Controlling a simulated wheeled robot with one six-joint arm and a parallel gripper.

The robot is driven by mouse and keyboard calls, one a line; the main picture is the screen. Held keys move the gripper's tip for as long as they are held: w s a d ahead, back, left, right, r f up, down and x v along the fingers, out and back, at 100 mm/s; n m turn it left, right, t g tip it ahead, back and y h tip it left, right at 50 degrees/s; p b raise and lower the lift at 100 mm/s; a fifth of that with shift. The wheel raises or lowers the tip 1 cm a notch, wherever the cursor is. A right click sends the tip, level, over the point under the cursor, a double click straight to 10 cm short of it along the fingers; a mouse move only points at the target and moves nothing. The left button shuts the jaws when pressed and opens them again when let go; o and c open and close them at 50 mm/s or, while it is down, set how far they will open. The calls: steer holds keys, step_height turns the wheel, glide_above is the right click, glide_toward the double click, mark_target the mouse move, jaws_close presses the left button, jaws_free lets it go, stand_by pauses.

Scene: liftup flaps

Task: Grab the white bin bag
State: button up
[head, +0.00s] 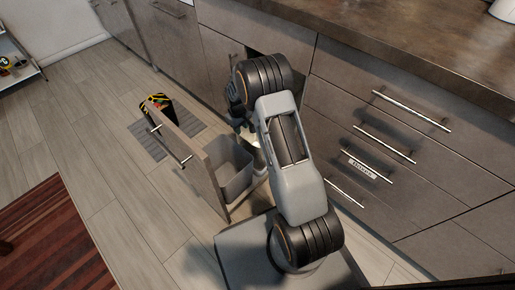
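A pull-out cabinet front (205,172) stands open, with a grey bin (236,178) behind it. A small pale patch (259,158) shows beside the bin, partly behind my arm. I cannot tell whether it is the white bin bag, and no bag is clearly visible. My gripper (236,112) is dark and sits above the far side of the bin, near the cabinet opening. My own arm hides much of it, so its fingers and anything between them cannot be made out.
Closed drawers with bar handles (385,143) line the right, under a brown countertop (420,40). A red striped rug (55,240) lies at left. The wooden floor between is clear.

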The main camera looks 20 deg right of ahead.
steer(key=shift+d+f+b, duration=0.1)
steer(key=shift+f+b, duration=1.65)
steer(key=shift+f, duration=1.6)
steer(key=shift+r, duration=0.1)
steer(key=shift+c, duration=0.4)
jaws_close()
